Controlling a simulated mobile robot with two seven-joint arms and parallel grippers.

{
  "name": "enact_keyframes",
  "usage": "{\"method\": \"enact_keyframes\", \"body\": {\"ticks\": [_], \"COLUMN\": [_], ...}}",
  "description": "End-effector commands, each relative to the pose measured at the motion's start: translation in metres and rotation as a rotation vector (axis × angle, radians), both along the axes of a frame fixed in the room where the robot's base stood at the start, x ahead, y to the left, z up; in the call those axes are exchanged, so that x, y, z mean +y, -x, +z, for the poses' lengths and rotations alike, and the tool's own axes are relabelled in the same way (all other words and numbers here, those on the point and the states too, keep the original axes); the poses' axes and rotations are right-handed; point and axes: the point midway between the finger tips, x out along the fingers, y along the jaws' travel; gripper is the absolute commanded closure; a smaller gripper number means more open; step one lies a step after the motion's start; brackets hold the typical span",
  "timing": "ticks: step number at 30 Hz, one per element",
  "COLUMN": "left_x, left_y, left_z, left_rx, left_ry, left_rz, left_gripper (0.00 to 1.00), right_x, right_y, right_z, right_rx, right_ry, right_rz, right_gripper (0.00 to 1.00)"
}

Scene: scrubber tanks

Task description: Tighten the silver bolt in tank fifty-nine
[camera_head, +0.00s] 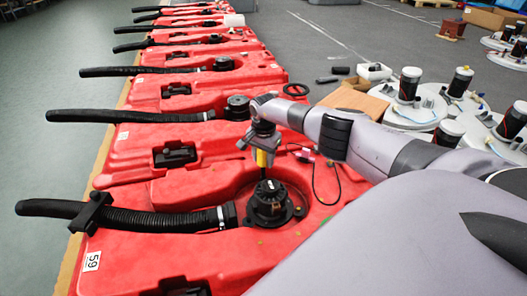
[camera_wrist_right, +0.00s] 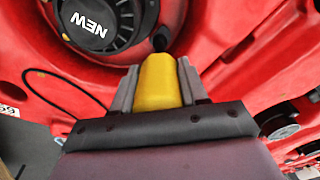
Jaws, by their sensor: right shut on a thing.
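The red tank fifty-nine (camera_head: 150,250) lies nearest me in the head view, with a white "59" label (camera_head: 92,262) at its front left. A round black cap (camera_head: 270,203) sits in its recess. It shows in the wrist view with "NEW" on it (camera_wrist_right: 100,25). My right gripper (camera_head: 261,147) is shut on a yellow-handled tool (camera_wrist_right: 160,80), above the far side of the cap. The tool's dark shaft points down; its tip is hard to make out. I cannot pick out the silver bolt. My left gripper is not in view.
More red tanks with black hoses (camera_head: 150,116) run in a row behind. A ribbed black hose (camera_head: 130,217) leads left from tank fifty-nine. A thin black cable (camera_head: 338,185) loops right of the tool. White round parts (camera_head: 410,112) and cardboard (camera_head: 355,100) lie at right.

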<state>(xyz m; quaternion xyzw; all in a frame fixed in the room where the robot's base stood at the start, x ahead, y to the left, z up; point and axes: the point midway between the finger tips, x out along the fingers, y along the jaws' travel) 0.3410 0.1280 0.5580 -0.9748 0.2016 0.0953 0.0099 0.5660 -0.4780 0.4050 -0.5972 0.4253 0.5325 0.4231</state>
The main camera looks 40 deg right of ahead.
Motion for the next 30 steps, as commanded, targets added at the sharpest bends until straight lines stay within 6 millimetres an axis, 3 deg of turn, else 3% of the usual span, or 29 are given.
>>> {"method": "enact_keyframes", "body": {"ticks": [30], "left_x": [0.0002], "left_y": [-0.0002], "left_z": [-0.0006], "left_rx": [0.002], "left_ry": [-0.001], "left_rz": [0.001], "left_gripper": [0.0], "right_x": [0.0007], "right_y": [-0.0009], "right_z": [-0.0082], "right_rx": [-0.002], "right_ry": [0.0], "right_rz": [0.001], "right_gripper": [1.0]}}
